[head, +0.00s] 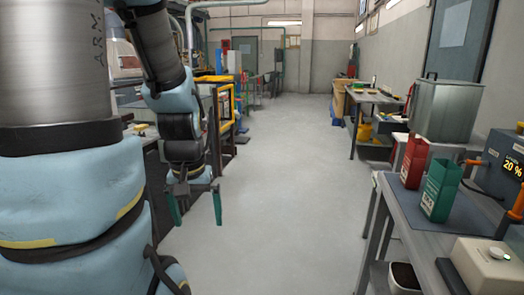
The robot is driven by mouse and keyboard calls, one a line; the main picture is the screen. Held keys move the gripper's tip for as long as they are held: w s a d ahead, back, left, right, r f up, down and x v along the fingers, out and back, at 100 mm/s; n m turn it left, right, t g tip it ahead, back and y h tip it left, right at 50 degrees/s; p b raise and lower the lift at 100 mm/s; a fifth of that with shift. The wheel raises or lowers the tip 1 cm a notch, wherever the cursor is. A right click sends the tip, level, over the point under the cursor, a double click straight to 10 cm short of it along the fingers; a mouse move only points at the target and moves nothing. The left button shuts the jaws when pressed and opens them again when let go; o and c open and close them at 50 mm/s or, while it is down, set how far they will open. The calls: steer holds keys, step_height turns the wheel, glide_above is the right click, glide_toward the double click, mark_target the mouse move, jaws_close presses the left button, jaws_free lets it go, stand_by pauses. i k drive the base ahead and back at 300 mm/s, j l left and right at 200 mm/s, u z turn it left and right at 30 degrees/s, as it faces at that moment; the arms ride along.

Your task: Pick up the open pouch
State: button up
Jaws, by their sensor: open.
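Two pouches stand upright on the right-hand bench. The green pouch (439,192) is nearer, with a white label and a top that looks open. The red pouch (414,164) stands just behind and to its left. Its top also looks open, but it is too small to be sure. My gripper (197,222) hangs over the floor at centre left, fingers pointing down, open and empty. It is well to the left of both pouches, touching neither.
The grey bench (398,208) carries a metal bin (444,110) behind the pouches, a dark box with a "20 %" display (507,160) at right and a beige device (485,265) in front. A dark container (404,277) sits below. The grey floor (285,200) between is clear.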

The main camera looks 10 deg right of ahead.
mark_target(440, 191)
steer(key=z, duration=0.85)
steer(key=i+z, duration=0.4)
steer(key=i+j+z, duration=0.1)
steer(key=z, duration=0.25)
steer(key=i+j+z, duration=0.2)
steer(key=i+z, duration=0.2)
steer(key=i+j+z, duration=0.1)
steer(key=i+j, duration=0.4)
steer(key=j, duration=0.15)
steer(key=i+j, duration=0.5)
steer(key=j, duration=0.15)
steer(key=i+z, duration=0.05)
